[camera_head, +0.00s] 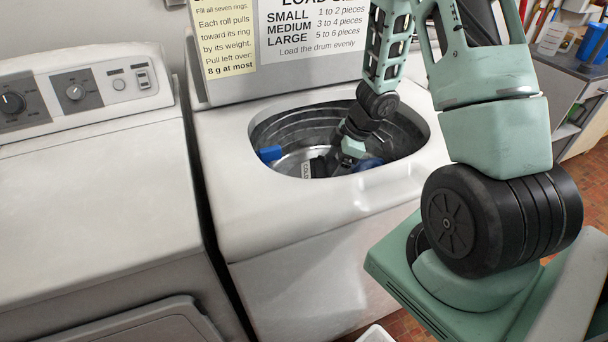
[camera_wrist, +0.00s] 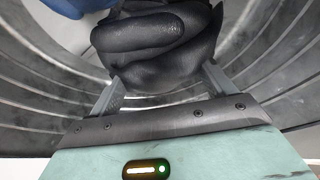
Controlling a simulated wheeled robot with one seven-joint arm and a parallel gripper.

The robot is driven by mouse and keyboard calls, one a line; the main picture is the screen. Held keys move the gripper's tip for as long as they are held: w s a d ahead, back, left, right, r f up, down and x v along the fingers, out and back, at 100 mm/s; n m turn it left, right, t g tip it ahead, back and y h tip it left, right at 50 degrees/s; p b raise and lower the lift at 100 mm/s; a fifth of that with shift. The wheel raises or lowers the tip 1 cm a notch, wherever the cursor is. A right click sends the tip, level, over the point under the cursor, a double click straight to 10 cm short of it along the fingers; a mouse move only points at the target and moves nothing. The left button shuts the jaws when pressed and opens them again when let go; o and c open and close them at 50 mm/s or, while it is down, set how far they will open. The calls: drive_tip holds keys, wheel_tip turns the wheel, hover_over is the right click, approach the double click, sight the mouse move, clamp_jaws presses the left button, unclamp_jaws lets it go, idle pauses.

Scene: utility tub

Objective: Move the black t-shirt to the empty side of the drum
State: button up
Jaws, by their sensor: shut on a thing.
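The black t-shirt (camera_wrist: 155,50) is a bunched dark bundle between the two fingers of my gripper (camera_wrist: 160,90) in the wrist view. The fingers press on it from both sides. In the head view my gripper (camera_head: 335,160) reaches down inside the washer drum (camera_head: 290,128), and a dark patch of the t-shirt (camera_head: 319,167) shows beside it. Whether the t-shirt touches the drum floor I cannot tell. Blue cloth lies at the drum's left (camera_head: 269,154) and more blue cloth lies to the right of the gripper (camera_head: 368,163).
The white washer top (camera_head: 225,190) rings the drum opening. Signs hang on the raised lid behind it, one a yellow note (camera_head: 224,40). A second white machine (camera_head: 85,190) stands close at left. A counter (camera_head: 565,65) with a blue container is at far right.

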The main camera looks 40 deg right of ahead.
sight(316, 162)
drive_tip(key=w+a, duration=0.2)
drive_tip(key=shift+a+r, duration=0.15)
drive_tip(key=shift+a, duration=0.15)
drive_tip(key=shift+w+a, duration=0.5)
drive_tip(key=shift+a, duration=0.05)
drive_tip(key=w+a, duration=0.1)
drive_tip(key=w+a+f, duration=0.1)
drive_tip(key=shift+a, duration=0.3)
drive_tip(key=shift+f, duration=0.1)
drive_tip(key=shift+f+b, duration=0.3)
drive_tip(key=shift+f, duration=0.15)
drive_tip(key=shift+f, duration=0.2)
